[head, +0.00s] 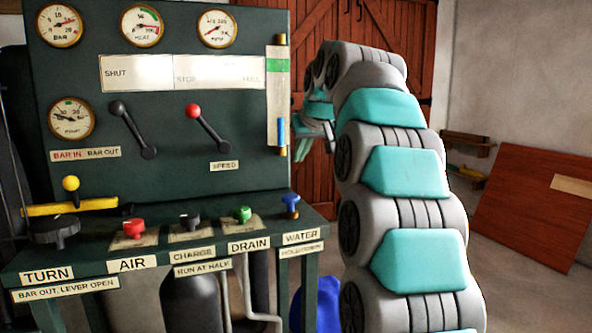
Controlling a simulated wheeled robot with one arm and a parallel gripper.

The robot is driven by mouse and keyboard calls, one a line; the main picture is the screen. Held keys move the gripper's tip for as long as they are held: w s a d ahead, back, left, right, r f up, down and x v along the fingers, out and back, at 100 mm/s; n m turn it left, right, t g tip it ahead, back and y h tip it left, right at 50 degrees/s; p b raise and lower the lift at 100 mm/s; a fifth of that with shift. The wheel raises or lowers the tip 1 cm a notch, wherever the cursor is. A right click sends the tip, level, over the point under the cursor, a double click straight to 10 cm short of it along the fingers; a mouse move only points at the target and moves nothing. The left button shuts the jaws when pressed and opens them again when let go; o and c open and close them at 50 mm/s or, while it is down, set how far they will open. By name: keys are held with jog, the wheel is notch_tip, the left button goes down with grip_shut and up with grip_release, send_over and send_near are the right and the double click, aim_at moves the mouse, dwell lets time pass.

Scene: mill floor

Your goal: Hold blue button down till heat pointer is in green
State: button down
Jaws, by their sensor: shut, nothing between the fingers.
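The blue button (290,205) stands at the right end of the bench, above the labels WATER and HOLD DOWN. The heat gauge (142,27) is a round brass-rimmed dial at the top of the dark green panel, with a green band at its upper right and a red band below that. Its pointer is too small to read surely. My gripper (302,146) is shut and empty, just right of the panel, above and apart from the blue button. My arm's links partly hide it.
Red (133,228), black (190,221) and green (242,214) buttons stand left of the blue one. Two levers (207,128) stick out of the panel. A vertical gauge tube (281,95) runs along its right edge. Open floor lies at right, before a leaning brown board (535,215).

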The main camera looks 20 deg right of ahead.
send_over(288, 195)
jog(key=s, duration=0.2)
notch_tip(288, 195, down, 7)
jog(key=shift+s+p, duration=0.15)
jog(key=shift+p, duration=0.25)
jog(key=shift+s+d+f, duration=0.1)
jog(key=shift+f, duration=1.6)
